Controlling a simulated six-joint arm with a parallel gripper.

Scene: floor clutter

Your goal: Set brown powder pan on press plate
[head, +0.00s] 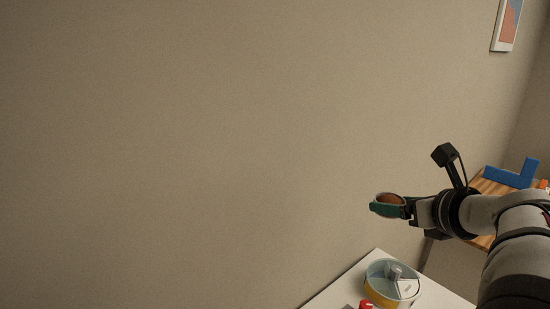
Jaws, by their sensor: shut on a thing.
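The brown powder pan (390,199) is a small round brown thing at the right of the head view, held up in the air above the white table. My gripper (400,209) reaches in from the right and is shut on it. A teal-green band shows around the pan's near side. I cannot tell whether the band is the pan's rim or part of the gripper. I cannot make out a press plate for certain.
A white table (340,286) lies below, partly cut off. On it stand a round sectioned container (378,294) with a yellow side and a small red thing (366,304). A blue block (511,178) lies on a wooden surface (488,187) behind my arm. A wall fills the background.

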